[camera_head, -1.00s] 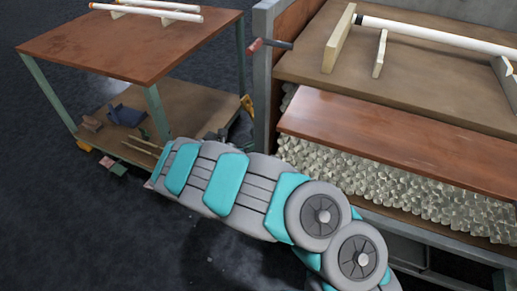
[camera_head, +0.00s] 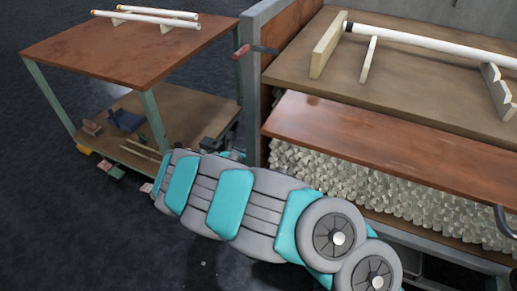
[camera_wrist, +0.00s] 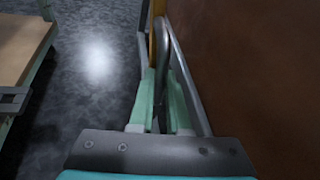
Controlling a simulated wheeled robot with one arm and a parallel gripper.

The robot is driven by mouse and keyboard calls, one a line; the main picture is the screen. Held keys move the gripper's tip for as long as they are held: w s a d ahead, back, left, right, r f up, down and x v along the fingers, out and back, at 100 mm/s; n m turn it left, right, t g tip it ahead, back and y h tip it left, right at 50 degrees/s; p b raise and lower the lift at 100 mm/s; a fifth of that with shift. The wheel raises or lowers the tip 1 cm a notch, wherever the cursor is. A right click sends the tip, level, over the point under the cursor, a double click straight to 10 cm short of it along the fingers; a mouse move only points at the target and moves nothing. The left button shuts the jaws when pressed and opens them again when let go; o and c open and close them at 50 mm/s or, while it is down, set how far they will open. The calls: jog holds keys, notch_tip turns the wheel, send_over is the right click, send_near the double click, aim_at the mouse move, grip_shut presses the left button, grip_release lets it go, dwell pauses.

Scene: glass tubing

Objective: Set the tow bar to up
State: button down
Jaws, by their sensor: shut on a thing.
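In the wrist view my gripper (camera_wrist: 161,78) has its pale green fingers close around a thin grey curved bar (camera_wrist: 164,62), which looks like the tow bar. A yellow-orange strip (camera_wrist: 152,45) runs beside it. The bar stands nearly lengthwise in the picture; its far end and its pivot cannot be made out. In the head view my arm reaches toward the cart (camera_head: 120,52) with a wooden top and green legs. There my fingers and the tow bar are hidden or too small to tell, near the cart's right end.
A bench with a grey post (camera_head: 250,85) stands close right of my arm's far end. A red-handled lever (camera_head: 241,52) juts from the post. Glass chunks (camera_head: 340,185) fill the bench's lower bay. White tubes (camera_head: 145,18) lie on the cart. Dark floor (camera_head: 60,220) is free at lower left.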

jog(key=c, duration=0.9)
grip_release()
jog(key=shift+p+v, duration=0.4)
jog(key=shift+v, duration=3.45)
jog(key=shift+f, duration=0.1)
